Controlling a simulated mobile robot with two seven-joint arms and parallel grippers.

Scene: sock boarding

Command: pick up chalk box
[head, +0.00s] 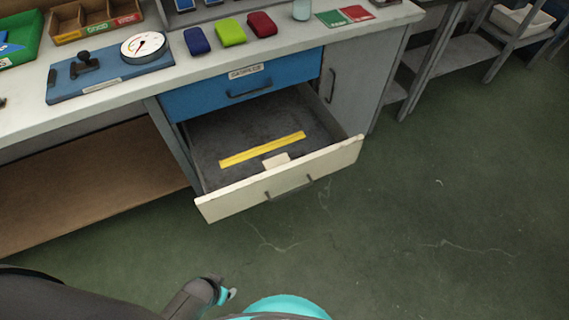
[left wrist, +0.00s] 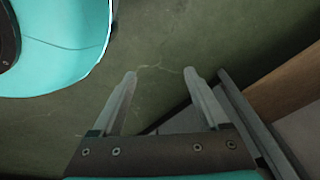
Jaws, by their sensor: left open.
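The lower drawer (head: 218,206) of the workbench is pulled out, with a cream front. Inside it, a small cream block (head: 277,160) sits close to the front panel; it may be the chalk box, but it is too small to tell. A yellow ruler-like strip (head: 262,149) lies just behind it. My left gripper (left wrist: 160,74) is open and empty in the left wrist view, its fingers apart over the green floor. In the head view my left arm is low at the left, well short of the drawer. My right gripper is not in view.
The bench top (head: 120,108) holds a dial gauge (head: 145,47) on a blue board, blue, green and red pouches (head: 231,33), and a wooden divided tray (head: 96,20). A closed blue drawer (head: 243,84) is above the open one. The green floor (head: 440,200) is clear at the right.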

